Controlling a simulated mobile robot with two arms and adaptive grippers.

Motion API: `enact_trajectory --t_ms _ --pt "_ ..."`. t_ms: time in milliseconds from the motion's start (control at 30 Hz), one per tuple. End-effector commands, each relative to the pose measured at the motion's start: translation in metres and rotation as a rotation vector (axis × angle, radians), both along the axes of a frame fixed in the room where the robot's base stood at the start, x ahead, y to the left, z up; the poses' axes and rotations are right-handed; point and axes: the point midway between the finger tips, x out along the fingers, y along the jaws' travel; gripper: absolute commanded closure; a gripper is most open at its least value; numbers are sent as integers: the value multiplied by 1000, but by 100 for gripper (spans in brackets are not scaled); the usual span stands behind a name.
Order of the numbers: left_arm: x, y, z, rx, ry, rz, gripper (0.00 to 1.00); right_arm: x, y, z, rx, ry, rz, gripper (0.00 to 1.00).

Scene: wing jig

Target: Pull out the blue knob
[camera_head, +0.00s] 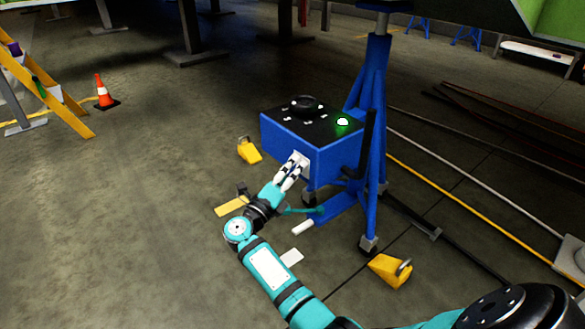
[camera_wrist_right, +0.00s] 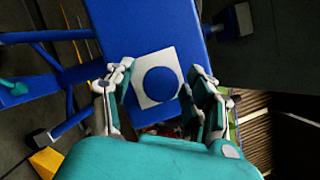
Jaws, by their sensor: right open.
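The blue knob (camera_wrist_right: 161,84) is round and sits on a pale square plate (camera_wrist_right: 142,94) on the face of a blue box, in the right wrist view. My right gripper (camera_wrist_right: 163,85) is open, with one finger on each side of the plate and knob. I cannot tell whether the fingers touch the knob. In the head view my right gripper (camera_head: 299,160) is at the near face of the blue box (camera_head: 284,138), and the knob is hidden behind the fingers. My left gripper is not in view.
The box has a black top (camera_head: 305,112) with a green lit button (camera_head: 343,122), beside a blue stand (camera_head: 371,110). Yellow blocks (camera_head: 249,150) (camera_head: 390,270) lie on the floor. An orange cone (camera_head: 104,92) and yellow ladder (camera_head: 45,90) are at left. The floor on the left is mostly clear.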

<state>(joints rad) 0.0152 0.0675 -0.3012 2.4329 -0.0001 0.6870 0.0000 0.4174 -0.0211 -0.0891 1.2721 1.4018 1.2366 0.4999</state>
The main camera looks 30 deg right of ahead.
Motion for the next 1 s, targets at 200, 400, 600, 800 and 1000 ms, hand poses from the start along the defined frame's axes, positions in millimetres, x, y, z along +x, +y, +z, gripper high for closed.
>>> enact_trajectory --t_ms 200,400,600,800,1000 --pt "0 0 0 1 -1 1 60 0 0 0 0 0 0 60" --pt "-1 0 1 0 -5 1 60 0 0 0 -1 0 -1 87" --pt "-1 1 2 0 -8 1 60 0 0 0 -1 0 -1 100" --pt "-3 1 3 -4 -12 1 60 0 1 0 0 -1 0 100" --pt "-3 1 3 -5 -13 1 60 -1 26 -1 4 0 2 100"
